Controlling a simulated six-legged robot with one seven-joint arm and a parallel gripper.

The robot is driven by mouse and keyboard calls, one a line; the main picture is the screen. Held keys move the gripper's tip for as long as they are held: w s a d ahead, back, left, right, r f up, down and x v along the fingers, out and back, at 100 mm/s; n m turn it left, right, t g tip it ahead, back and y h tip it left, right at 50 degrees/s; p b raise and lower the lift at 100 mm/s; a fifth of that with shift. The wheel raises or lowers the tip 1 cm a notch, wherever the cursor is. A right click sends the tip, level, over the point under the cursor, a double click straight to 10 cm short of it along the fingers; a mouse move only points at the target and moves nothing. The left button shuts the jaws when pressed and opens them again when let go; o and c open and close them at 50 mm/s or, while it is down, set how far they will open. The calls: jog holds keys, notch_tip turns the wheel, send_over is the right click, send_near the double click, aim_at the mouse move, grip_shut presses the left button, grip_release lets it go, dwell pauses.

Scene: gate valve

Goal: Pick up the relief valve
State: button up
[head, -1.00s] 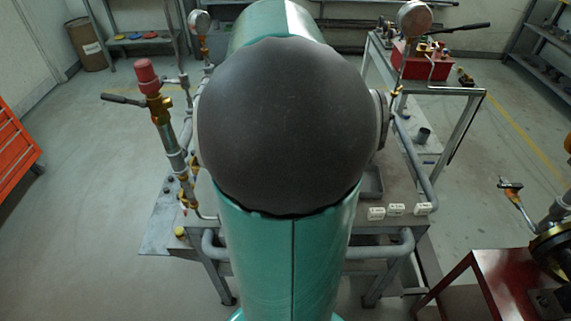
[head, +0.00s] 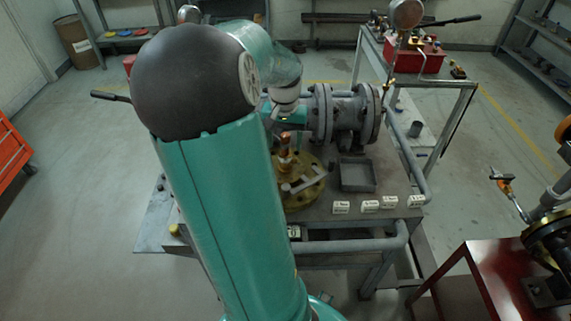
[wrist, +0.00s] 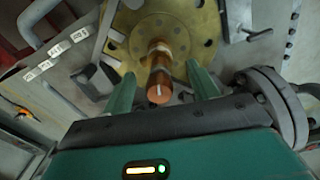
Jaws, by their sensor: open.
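A copper-coloured cylindrical fitting (head: 285,146) stands on a round yellow-brass flange (head: 308,192) on the bench. It may be the relief valve; the frames do not settle this. In the wrist view the fitting (wrist: 159,84) points toward the camera, a pale mark on its end, with the flange (wrist: 202,28) behind it. My gripper (wrist: 161,71) is open, one green finger on each side of the fitting, with gaps between. In the head view my arm hides most of the gripper and the bench's left part. The tip of a red cap (head: 129,64) shows beside my arm.
A grey flanged valve body (head: 347,115) lies close behind the fitting. A grey tray (head: 357,175) and several white labels (head: 370,205) are at the bench's front right. A red toolbox (head: 415,55) stands on the back bench. A dark red stand (head: 480,275) is at right.

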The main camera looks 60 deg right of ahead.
aim_at(285, 149)
notch_tip(285, 149, down, 4)
jog(key=shift+d+r, duration=0.1)
grip_shut()
